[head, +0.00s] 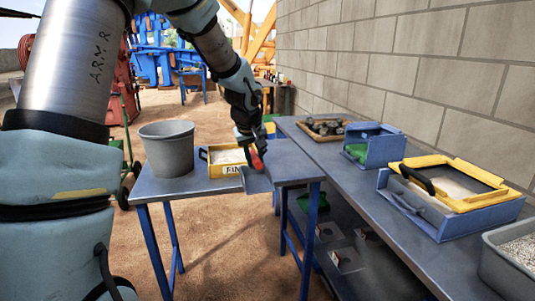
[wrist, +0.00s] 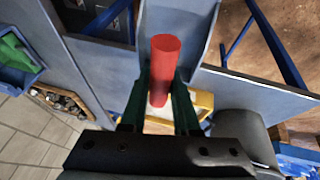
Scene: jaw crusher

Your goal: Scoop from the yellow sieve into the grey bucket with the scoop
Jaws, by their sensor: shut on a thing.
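My gripper (head: 259,146) is shut on the red handle of the scoop (head: 256,181), whose grey metal pan hangs just above or at the small table's right part. In the wrist view the red handle (wrist: 164,68) stands between the two dark fingers of my gripper (wrist: 162,88). The grey bucket (head: 167,149) stands upright on the small table, left of my gripper; its inside is mostly hidden. The yellow sieve (head: 468,202) has a black handle and rests on a blue box on the right bench, with pale material inside. My gripper is well left of the sieve.
A yellow box (head: 219,168) labelled "FIN..." with pale material stands between bucket and scoop. The right bench also bears a blue box (head: 377,150), a wooden tray of dark stones (head: 325,136) and a grey gravel bin (head: 497,261). A block wall (head: 400,50) bounds the right.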

